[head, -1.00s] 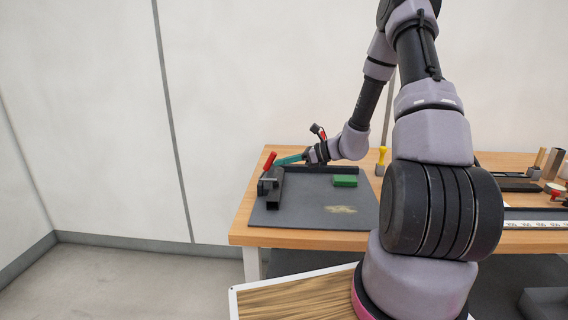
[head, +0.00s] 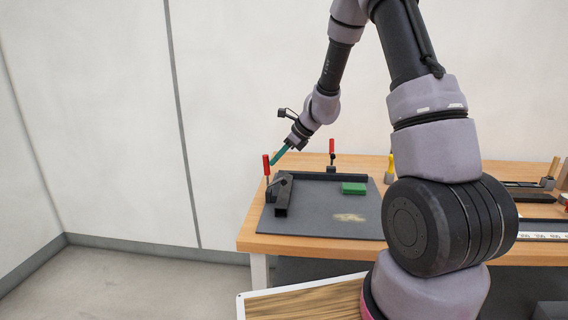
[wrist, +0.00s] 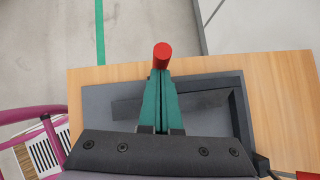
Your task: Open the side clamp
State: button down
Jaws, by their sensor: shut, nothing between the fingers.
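The side clamp (head: 267,184) stands at the left edge of the dark fixture plate, its red handle (head: 266,165) close to upright. In the wrist view the red handle end (wrist: 162,50) shows just beyond my fingertips. My gripper (head: 274,162) has teal fingers pressed together with nothing between them, angled down to the left. Its tips are right beside the red handle; whether they touch it I cannot tell. In the wrist view my shut fingers (wrist: 160,78) hide the lower part of the handle and most of the clamp.
A second red-handled clamp (head: 332,147) stands at the back of the plate (head: 315,218). Black rails (head: 340,177) run along its left and back. A green block (head: 353,188) lies at the back right.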

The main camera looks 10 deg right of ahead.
aim_at(266, 155)
jog(key=a+h, duration=0.2)
jog(key=w+a+g, duration=0.1)
jog(key=shift+a+r+h, duration=0.2)
jog(key=shift+r+h, duration=0.05)
jog(key=shift+h, duration=0.15)
jog(key=shift+w+a+f+n+g+h, duration=0.1)
jog(key=shift+w+a+f+g+h, duration=0.1)
jog(key=shift+a+h, duration=0.4)
jog(key=shift+w+a+f+n+g+h, duration=0.1)
jog(key=shift+w+a+g+h, duration=0.15)
jog(key=shift+a+h, duration=0.35)
jog(key=shift+w+a+f+n+g+h, duration=0.1)
jog(key=shift+w+a+f+g+h, duration=0.1)
jog(key=shift+a+h, duration=0.4)
jog(key=shift+a, duration=0.3)
jog(key=shift+d, duration=0.1)
